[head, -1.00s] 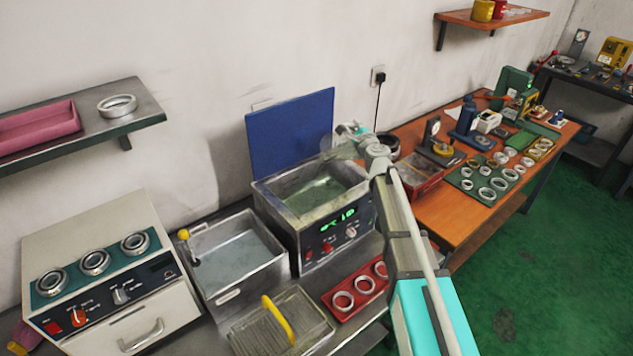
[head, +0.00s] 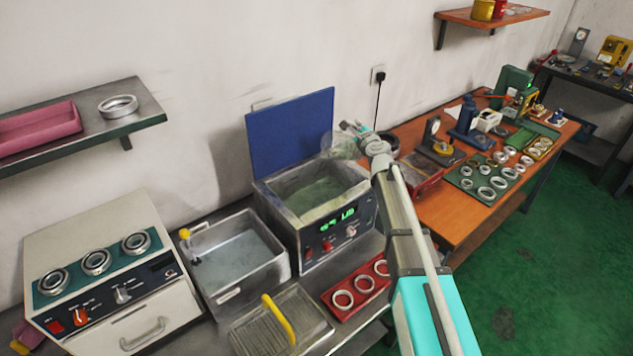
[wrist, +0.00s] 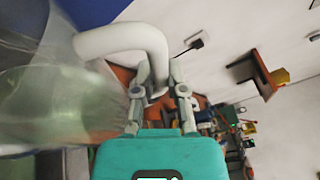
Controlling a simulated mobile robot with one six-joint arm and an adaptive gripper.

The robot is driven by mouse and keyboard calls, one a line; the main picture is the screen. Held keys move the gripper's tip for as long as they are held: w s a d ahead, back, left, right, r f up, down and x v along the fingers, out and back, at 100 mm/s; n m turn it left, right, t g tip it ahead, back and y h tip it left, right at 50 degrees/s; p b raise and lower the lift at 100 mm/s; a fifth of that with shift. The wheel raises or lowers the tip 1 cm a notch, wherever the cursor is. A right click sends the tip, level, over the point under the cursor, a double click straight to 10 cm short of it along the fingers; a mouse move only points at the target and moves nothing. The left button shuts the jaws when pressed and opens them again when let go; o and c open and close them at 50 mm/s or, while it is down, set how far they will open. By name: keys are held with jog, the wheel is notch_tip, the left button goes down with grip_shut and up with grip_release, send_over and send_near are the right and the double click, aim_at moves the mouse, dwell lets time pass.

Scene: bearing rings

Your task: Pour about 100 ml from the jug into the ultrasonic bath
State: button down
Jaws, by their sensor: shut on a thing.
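The clear jug (head: 343,146) is held in the air above the right back rim of the ultrasonic bath, near the blue lid. My gripper (head: 352,128) is shut on its handle. In the wrist view the jug (wrist: 60,100) fills the left side, see-through with a greenish tint low down. Its pale handle (wrist: 128,40) runs between my gripper's fingers (wrist: 158,85). The ultrasonic bath (head: 318,238) stands open with greenish liquid inside and a lit green display. No stream from the jug can be made out. How much the jug holds is unclear.
A steel tank (head: 240,284) of water stands left of the bath. A wire basket (head: 310,325) with a yellow handle and a red tray (head: 347,318) of rings lie in front. The blue lid (head: 290,130) stands up behind. An orange bench (head: 450,225) is at right.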

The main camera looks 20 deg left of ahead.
jog(key=shift+w+d+f+m+g+p, duration=0.25)
jog(key=shift+m+g+p, duration=0.2)
jog(key=shift+m, duration=0.45)
jog(key=shift+w+d+f+m+g+b, duration=0.1)
jog(key=shift+f+m+g+b, duration=0.15)
jog(key=shift+f, duration=0.2)
jog(key=shift+w+d+f+m+g+b, duration=0.1)
jog(key=shift+f+m+b, duration=0.05)
jog(key=shift+f+m, duration=0.25)
jog(key=shift+f, duration=0.15)
jog(key=shift+w+f, duration=0.1)
jog(key=w+f+m+g, duration=0.1)
jog(key=w+d+f+m+g, duration=0.1)
jog(key=m, duration=0.1)
jog(key=w+d+f+m+g+b, duration=0.1)
jog(key=f+m, duration=0.1)
jog(key=shift+f+y, duration=0.1)
jog(key=shift+y, duration=0.3)
dwell(0.5)
jog(key=shift+d+g, duration=0.1)
jog(key=shift+g, duration=0.2)
